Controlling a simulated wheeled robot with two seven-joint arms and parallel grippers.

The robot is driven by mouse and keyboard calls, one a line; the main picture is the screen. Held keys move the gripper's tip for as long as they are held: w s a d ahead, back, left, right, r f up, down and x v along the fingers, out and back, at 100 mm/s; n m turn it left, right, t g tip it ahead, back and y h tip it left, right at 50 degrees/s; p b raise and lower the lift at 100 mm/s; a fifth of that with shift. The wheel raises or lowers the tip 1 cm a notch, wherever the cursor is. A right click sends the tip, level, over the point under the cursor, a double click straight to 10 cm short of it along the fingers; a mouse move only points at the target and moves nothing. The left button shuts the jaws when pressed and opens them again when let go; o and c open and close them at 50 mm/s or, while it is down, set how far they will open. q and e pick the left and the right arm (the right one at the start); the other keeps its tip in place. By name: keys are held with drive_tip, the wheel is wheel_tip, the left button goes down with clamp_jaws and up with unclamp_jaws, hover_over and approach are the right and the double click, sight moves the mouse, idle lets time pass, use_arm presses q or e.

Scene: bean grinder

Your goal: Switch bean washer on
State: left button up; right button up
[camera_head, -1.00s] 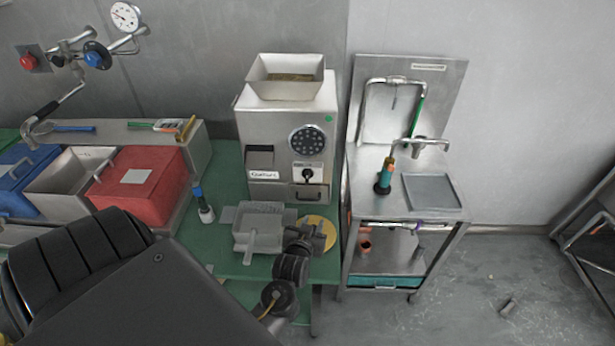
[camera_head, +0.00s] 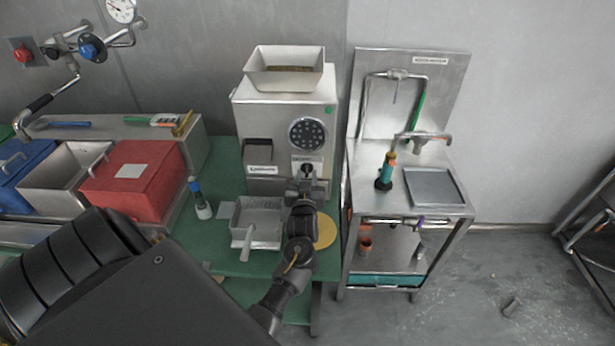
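A grey metal machine (camera_head: 262,135) with a hopper on top stands on the green table. Its front has a round black dial panel (camera_head: 308,134), a small green dot and a dark switch knob (camera_head: 307,168) on a pale plate below. My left gripper (camera_head: 306,186) is right in front of that knob and partly covers it. I cannot tell whether the fingers touch the knob or whether they are open. The label on the machine is too small to read, so which thing is the bean washer is unclear. My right gripper is not in view.
A steel sink stand (camera_head: 408,205) with a tap and an illegible sign is on the right. A grey tray with a handle (camera_head: 256,222), a yellow disc (camera_head: 326,230) and a small bottle (camera_head: 200,200) are on the table. Red (camera_head: 135,180) and blue bins stand left.

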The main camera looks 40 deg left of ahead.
sight(307, 169)
use_arm(q)
drive_tip(key=shift+b+x, duration=0.55)
drive_tip(key=shift+x, duration=1.05)
drive_tip(key=shift+s, duration=0.1)
clamp_jaws()
